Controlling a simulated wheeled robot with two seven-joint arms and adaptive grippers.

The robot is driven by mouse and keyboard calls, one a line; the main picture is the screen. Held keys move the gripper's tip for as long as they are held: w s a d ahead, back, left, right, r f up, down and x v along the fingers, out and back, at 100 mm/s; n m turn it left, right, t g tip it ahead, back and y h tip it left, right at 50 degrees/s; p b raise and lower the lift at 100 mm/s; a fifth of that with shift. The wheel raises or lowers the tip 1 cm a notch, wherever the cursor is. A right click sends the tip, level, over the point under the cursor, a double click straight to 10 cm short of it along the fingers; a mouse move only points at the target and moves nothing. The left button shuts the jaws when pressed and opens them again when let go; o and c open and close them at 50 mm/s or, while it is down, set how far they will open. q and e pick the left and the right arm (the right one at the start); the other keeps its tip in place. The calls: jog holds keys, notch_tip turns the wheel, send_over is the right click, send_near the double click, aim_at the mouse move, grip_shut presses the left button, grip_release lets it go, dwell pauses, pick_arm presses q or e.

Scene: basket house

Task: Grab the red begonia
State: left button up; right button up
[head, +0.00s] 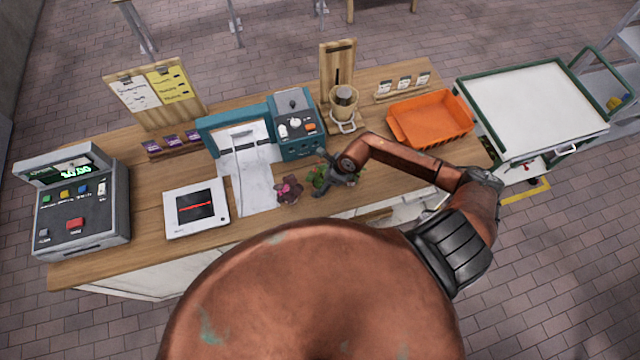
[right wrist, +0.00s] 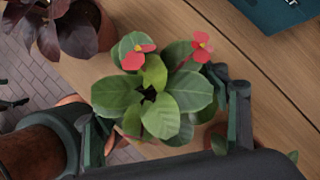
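The red begonia (right wrist: 150,95) shows in the right wrist view as broad green leaves with two red, yellow-centred flowers. In the head view it is a small green clump (head: 319,178) near the counter's front edge, partly covered by my gripper. My right gripper (right wrist: 165,118) has its two dark fingers wide apart, one on each side of the begonia. The leaves hide most of its pot, so contact cannot be seen. In the head view the right gripper (head: 328,174) is over the plant. My left gripper is not in view.
A dark purple-leaved plant (right wrist: 68,25) stands close by on the left; it also shows in the head view (head: 288,190). A teal machine (head: 296,125) and an orange tray (head: 430,118) stand behind on the wooden counter (head: 375,85). A white-topped cart (head: 530,110) is at right.

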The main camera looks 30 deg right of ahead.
jog(key=c, duration=1.3)
jog(key=shift+w+r, duration=0.1)
jog(key=shift+r, duration=0.05)
